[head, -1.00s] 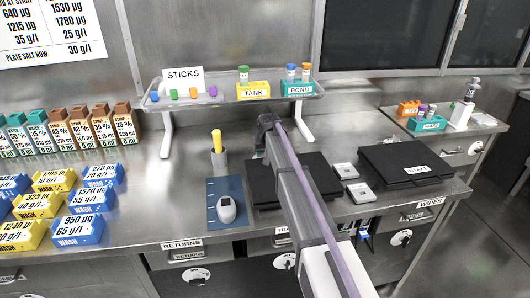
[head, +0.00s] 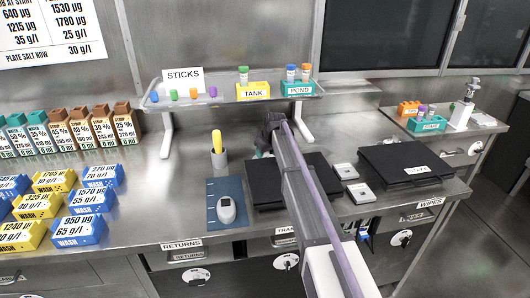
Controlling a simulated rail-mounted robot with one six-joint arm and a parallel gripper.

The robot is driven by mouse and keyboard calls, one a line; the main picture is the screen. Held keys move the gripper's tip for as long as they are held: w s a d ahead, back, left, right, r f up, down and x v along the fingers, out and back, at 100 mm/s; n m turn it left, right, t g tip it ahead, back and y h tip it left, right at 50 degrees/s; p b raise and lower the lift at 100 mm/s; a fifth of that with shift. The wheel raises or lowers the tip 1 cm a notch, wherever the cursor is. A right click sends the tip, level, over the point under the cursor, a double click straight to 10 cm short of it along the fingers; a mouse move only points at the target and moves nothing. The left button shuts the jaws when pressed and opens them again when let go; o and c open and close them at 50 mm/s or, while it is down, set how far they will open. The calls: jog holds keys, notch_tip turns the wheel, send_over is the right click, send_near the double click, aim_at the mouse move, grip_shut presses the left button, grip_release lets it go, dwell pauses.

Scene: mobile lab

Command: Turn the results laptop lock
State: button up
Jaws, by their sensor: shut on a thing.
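A flat black laptop-like slab (head: 262,195) lies on the steel counter, partly covered by my arm. A second closed black slab (head: 385,160) with a white label lies to its right; I cannot read the label surely. My gripper (head: 264,146) is at the back edge of the left slab, below the shelf. Its fingers are small, dark and mostly hidden by my own wrist. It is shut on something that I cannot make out. No lock shows clearly in this view.
A shelf (head: 222,100) with racks of tubes stands just behind my gripper. Two small pale boxes (head: 361,193) lie right of my arm.

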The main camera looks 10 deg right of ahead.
jog(key=n+g+y, duration=0.1)
jog(key=n, duration=0.2)
jog(key=n+y, duration=0.1)
jog(key=n, duration=0.3)
jog(key=shift+w+g, duration=0.15)
jog(key=shift+g, duration=0.25)
jog(key=n+g, duration=0.1)
jog(key=n, duration=0.2)
jog(key=n+g, duration=0.1)
jog(key=n, duration=0.2)
jog(key=shift+w+y, duration=0.1)
jog(key=shift+y, duration=0.3)
jog(key=shift+n+g, duration=0.3)
jog(key=shift+n, duration=0.1)
jog(key=o, duration=0.9)
jog(key=p+v, duration=1)
jog(key=shift+d+r, duration=0.15)
jog(key=shift+r, duration=0.25)
